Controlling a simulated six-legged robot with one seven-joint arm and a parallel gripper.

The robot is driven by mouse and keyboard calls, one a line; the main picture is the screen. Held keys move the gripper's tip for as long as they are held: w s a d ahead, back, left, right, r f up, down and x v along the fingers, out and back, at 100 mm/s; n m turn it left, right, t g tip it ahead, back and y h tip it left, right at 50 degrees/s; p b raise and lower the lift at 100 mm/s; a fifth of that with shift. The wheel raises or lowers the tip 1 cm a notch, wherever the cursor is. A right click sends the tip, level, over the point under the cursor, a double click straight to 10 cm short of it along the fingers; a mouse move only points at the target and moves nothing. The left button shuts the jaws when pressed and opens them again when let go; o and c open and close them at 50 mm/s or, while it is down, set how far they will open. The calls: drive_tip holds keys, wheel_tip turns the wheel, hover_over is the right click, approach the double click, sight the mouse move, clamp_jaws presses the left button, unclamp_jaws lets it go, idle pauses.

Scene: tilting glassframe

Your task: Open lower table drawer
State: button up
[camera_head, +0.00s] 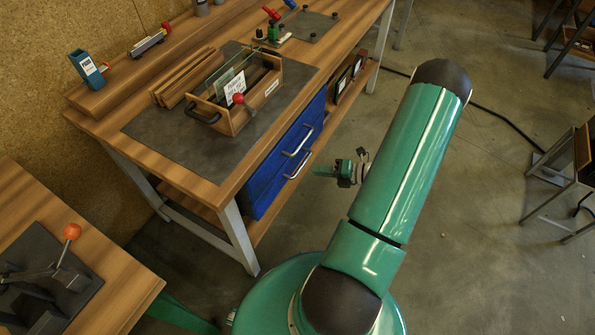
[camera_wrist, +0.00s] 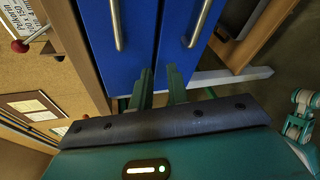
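The blue lower drawer (camera_head: 265,194) is under the right side of the wooden table, with a metal bar handle (camera_head: 299,165). The upper drawer (camera_head: 297,130) is just above it. Both look closed. In the wrist view the picture is turned sideways: the lower drawer (camera_wrist: 185,55) is on the right with its handle (camera_wrist: 198,22), and the upper drawer (camera_wrist: 133,50) is on the left. My gripper (camera_head: 318,170) is in front of the drawers, apart from the handles. In the wrist view its two fingers (camera_wrist: 160,72) are spread with nothing between them.
The table (camera_head: 185,192) carries a wooden tray (camera_head: 230,119) with glass panes. A table leg (camera_head: 238,235) stands left of the drawers, and a low shelf (camera_head: 352,85) with frames is to their right. Another table (camera_head: 120,285) is at lower left. Floor to the right is mostly clear.

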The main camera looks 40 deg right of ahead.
sight(298, 170)
drive_tip(key=s+d+f+m+t+h, duration=0.2)
drive_tip(key=s+d+f+m+h, duration=0.1)
drive_tip(key=f+m, duration=0.3)
drive_tip(key=x, duration=1.3)
drive_tip(key=shift+w+a, duration=0.35)
clamp_jaws()
